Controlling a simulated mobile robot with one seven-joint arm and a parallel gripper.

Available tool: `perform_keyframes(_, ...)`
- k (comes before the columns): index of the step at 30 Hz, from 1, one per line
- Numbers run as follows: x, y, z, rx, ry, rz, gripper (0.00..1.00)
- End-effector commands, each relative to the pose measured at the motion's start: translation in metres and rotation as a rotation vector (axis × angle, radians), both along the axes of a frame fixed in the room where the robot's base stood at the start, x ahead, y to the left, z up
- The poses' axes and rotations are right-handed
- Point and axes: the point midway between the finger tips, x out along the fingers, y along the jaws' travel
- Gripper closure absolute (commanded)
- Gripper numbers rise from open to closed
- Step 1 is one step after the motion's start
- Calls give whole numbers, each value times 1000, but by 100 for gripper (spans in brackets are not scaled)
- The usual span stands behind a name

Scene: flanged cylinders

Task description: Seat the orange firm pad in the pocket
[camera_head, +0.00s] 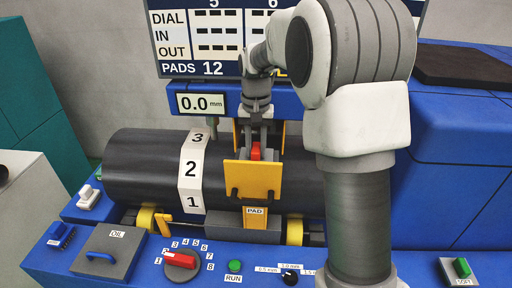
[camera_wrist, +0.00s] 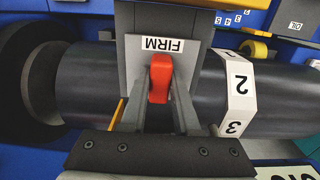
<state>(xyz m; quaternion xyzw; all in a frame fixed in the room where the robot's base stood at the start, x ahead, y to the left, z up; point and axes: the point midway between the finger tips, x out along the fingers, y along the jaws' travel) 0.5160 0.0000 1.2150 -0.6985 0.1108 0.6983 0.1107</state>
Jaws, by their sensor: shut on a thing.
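The firm pad shows in the wrist view as a grey block marked FIRM (camera_wrist: 193,58) with an orange-red grip (camera_wrist: 160,78). My gripper (camera_wrist: 160,88) is shut on that grip, one finger on each side. In the head view my gripper (camera_head: 256,146) points down over the black cylinder, with the orange grip (camera_head: 256,152) between its fingers. A yellow bracket (camera_head: 240,177) stands in front of the pad, above a PAD label (camera_head: 254,211). The bracket hides the pad's lower part and the pocket, so I cannot tell how deep the pad sits.
The black cylinder (camera_head: 140,168) with a numbered white band (camera_head: 190,170) lies across the machine. A gauge (camera_head: 202,104) reads 0.0 mm. A green-gripped SOFT pad (camera_head: 461,268) sits front right. The front panel has an OIL lid (camera_head: 103,252), red dial (camera_head: 181,260) and RUN button (camera_head: 234,266).

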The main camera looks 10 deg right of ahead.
Motion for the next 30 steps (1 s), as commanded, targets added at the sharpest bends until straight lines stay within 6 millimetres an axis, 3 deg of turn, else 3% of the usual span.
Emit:
perform_keyframes(1, 0, 0, 1, 0, -2, 0, 67)
perform_keyframes(6, 0, 0, 1, 0, -1, 0, 36)
perform_keyframes(17, 0, 0, 2, 0, 1, 0, 36)
perform_keyframes(30, 0, 0, 28, 0, 0, 0, 36)
